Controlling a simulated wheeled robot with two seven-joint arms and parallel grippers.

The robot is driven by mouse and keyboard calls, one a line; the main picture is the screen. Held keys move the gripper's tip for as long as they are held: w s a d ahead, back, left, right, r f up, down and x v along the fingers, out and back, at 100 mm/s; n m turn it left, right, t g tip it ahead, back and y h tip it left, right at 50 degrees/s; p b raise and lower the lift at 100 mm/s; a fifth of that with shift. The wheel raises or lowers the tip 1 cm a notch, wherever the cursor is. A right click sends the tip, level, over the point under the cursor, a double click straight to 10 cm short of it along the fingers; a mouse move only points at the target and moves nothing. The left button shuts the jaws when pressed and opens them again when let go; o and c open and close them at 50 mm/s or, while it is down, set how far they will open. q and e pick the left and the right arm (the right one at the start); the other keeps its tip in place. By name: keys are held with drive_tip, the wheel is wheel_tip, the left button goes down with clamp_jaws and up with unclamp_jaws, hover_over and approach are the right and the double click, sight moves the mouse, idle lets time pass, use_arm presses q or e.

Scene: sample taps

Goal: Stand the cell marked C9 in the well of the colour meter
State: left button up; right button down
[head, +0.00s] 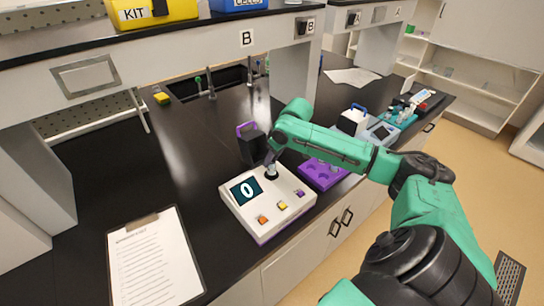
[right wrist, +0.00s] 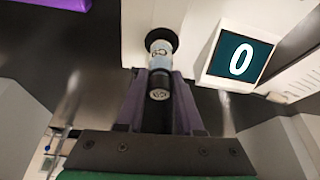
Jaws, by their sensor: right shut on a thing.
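The colour meter (head: 238,218) is a white box on the black bench, with a dark screen reading 0 and several coloured buttons. Its well is a black ring at the back of its top, and the ring (right wrist: 162,38) also shows in the right wrist view. My right gripper (head: 271,160) is over the well. Its fingers (right wrist: 160,105) are shut on a small cell (right wrist: 160,62) with a pale labelled body and dark cap. The cell's far end meets the ring; how deep it sits I cannot tell. Its marking is too blurred to read surely. My left gripper is out of view.
A purple block with round wells (head: 318,176) lies right of the meter, partly behind my arm. A black case with a purple handle (head: 251,148) stands behind. A clipboard (head: 155,262) lies front left. Other instruments (head: 381,133) stand further right. The left bench is mostly clear.

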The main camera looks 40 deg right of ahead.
drive_tip(key=shift+f, duration=0.15)
drive_tip(key=shift+f, duration=0.6)
drive_tip(key=shift+f, duration=0.75)
unclamp_jaws()
idle(0.6)
